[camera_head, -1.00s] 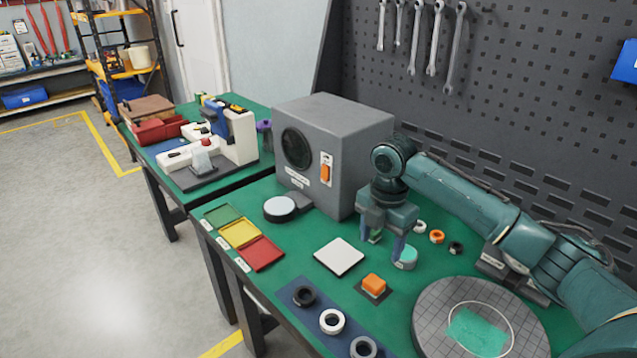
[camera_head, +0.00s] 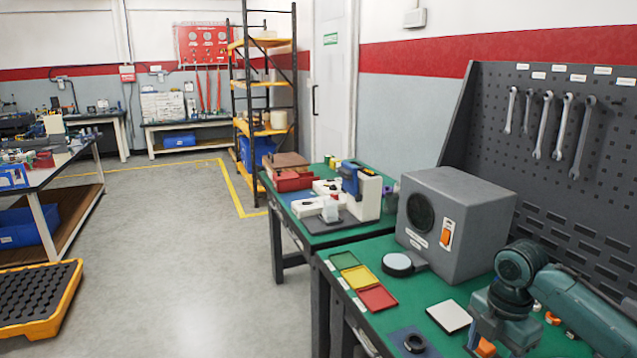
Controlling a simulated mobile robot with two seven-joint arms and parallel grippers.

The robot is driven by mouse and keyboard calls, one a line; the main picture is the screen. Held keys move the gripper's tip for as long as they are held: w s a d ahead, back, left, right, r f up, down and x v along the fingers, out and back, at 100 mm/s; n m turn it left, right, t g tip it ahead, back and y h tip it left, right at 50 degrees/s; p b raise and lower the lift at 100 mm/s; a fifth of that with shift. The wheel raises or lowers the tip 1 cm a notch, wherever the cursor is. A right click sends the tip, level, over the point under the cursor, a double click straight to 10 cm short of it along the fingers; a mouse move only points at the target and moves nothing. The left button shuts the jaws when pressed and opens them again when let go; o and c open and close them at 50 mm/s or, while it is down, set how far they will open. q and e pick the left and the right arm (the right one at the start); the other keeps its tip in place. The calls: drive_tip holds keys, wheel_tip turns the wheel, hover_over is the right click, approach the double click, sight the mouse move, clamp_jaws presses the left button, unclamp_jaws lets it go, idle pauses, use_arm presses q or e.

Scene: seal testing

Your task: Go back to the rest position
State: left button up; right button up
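My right gripper (camera_head: 503,318) is low at the right, over the near green workbench, with its arm coming in from the right edge. Its fingertips are not clearly shown, so I cannot tell whether it is open. An orange block (camera_head: 486,347) shows beside it at the bottom edge, partly cut off. A white square plate (camera_head: 448,316) lies to its left. A black ring (camera_head: 414,343) lies on a blue mat. My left gripper is not in view.
A grey box with an orange switch (camera_head: 460,225) stands behind the gripper. Green (camera_head: 344,260), yellow (camera_head: 360,278) and red (camera_head: 377,298) trays line the bench's left edge. A wrench pegboard (camera_head: 610,200) stands behind. Open floor (camera_head: 190,270) lies left.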

drive_tip(key=s+a+f+m+t+y, duration=0.2)
drive_tip(key=s+a+f+m, duration=0.15)
drive_tip(key=a+f, duration=0.45)
drive_tip(key=s+a+f+m+t+y, duration=0.2)
drive_tip(key=s+a+f+m, duration=0.15)
drive_tip(key=a+f, duration=0.4)
drive_tip(key=s+f+m+t, duration=0.1)
drive_tip(key=s+m+t, duration=0.5)
drive_tip(key=s+m, duration=0.6)
drive_tip(key=shift+s+a+t+h+p, duration=0.15)
drive_tip(key=shift+a+t+h+p, duration=0.2)
drive_tip(key=shift+p, duration=0.1)
